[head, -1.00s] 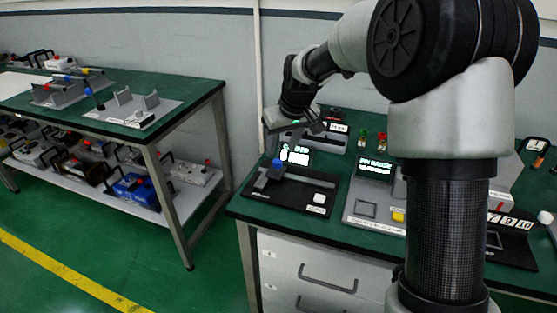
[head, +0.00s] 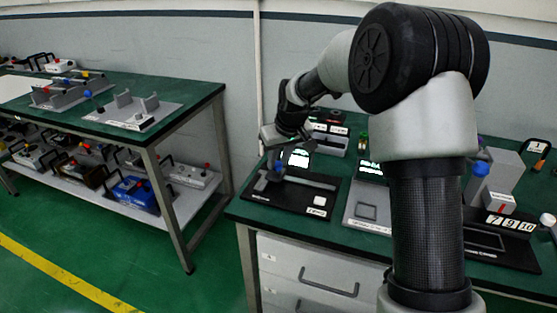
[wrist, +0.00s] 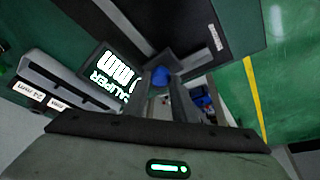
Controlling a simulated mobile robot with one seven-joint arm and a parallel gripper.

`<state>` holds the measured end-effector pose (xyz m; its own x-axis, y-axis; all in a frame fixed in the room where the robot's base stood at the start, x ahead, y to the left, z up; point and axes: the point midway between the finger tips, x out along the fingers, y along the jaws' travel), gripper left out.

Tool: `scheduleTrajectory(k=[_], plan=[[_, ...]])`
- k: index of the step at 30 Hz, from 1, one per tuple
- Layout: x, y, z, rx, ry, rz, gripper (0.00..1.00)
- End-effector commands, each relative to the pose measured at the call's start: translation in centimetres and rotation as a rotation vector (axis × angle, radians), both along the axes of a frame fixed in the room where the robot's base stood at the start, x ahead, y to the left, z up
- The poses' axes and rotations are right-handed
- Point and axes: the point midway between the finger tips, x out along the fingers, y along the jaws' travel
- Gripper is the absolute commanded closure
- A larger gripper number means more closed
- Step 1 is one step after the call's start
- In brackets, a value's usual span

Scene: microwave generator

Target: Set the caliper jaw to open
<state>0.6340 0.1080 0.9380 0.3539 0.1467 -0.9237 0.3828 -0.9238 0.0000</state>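The caliper is a grey beam (head: 305,178) on a black base plate (head: 290,201) at the left end of the green bench. Its jaw carries a blue knob (head: 278,165), which also shows in the wrist view (wrist: 160,76). A small lit display (head: 298,158) stands behind it and is large in the wrist view (wrist: 110,77). My gripper (head: 277,150) is just above the knob, pointing down. In the wrist view its fingers (wrist: 163,97) look apart, with the knob in line with the gap. I cannot tell whether they touch it.
A white button (head: 319,201) is on the plate's right part. A grey device (head: 367,211) with a display stands to the right. A grey tray with labels (head: 330,138) is behind. A second table (head: 200,95) stands at the left, across an open floor gap.

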Motion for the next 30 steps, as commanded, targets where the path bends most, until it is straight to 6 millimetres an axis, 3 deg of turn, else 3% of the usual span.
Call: scheduleTrajectory(k=[5, 15, 25, 26, 29, 30], plan=[[-0.1, -0.2, 0.0, 0.000, 0.001, -0.001, 1.00], [-2.3, -5.6, 0.0, 0.000, 0.001, -0.004, 1.00], [-2.6, -6.2, -0.1, -0.003, 0.003, -0.001, 1.00], [-2.6, -6.2, -0.1, -0.004, 0.004, -0.001, 0.75], [-2.5, -6.2, 0.0, -0.003, 0.003, -0.002, 0.58], [-2.5, -6.1, 0.0, -0.003, 0.002, -0.002, 0.57]])
